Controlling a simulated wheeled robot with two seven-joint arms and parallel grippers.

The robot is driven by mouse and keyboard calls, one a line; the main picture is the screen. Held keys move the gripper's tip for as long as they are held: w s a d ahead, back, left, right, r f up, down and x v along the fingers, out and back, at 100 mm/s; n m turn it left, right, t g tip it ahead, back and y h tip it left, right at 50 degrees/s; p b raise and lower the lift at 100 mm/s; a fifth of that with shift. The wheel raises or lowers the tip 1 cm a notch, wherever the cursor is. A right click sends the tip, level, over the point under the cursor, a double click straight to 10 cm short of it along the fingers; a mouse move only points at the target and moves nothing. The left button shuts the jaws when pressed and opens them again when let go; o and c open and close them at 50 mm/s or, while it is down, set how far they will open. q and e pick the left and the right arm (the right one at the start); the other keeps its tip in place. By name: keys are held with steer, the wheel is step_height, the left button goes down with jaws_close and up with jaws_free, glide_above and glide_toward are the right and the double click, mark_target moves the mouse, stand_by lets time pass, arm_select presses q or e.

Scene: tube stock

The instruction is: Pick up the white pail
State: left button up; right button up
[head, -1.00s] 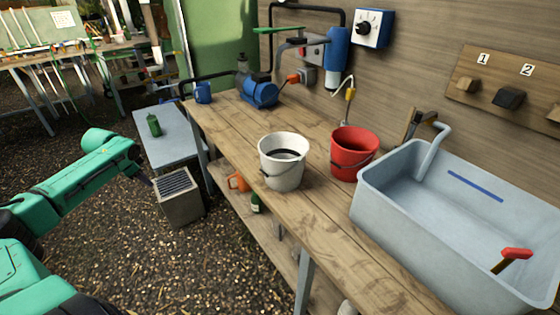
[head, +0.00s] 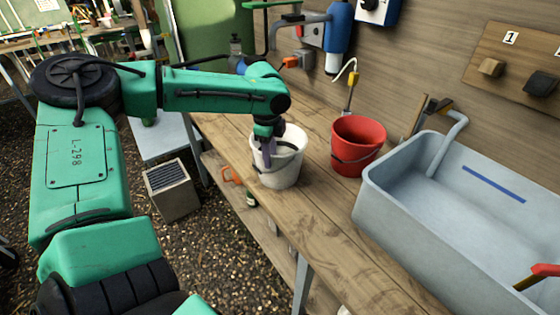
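The white pail (head: 283,172) stands upright on the wooden bench (head: 330,215), left of a red pail (head: 358,146). My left arm reaches over from the left, and my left gripper (head: 268,160) points down at the near left rim of the white pail. The gripper's fingers overlap the rim and wall in the picture. They are small and dark, so I cannot tell whether they are open or shut on the rim. My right gripper is not in view.
A grey sink (head: 400,212) with a tap fills the right side of the bench. A blue cylinder (head: 340,38) hangs on the wall behind. A grey box (head: 172,190) stands on the gravel below left. The bench front is clear.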

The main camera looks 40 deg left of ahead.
mark_target(284, 172)
arm_select(q)
step_height(284, 172, down, 3)
steer(key=shift+s+f, duration=0.1)
steer(key=shift+s, duration=0.05)
steer(key=shift+a+f, duration=0.1)
steer(key=shift+f, duration=0.35)
jaws_close()
steer(key=shift+w+r, duration=0.1)
steer(key=shift+w, duration=0.1)
stand_by(0.7)
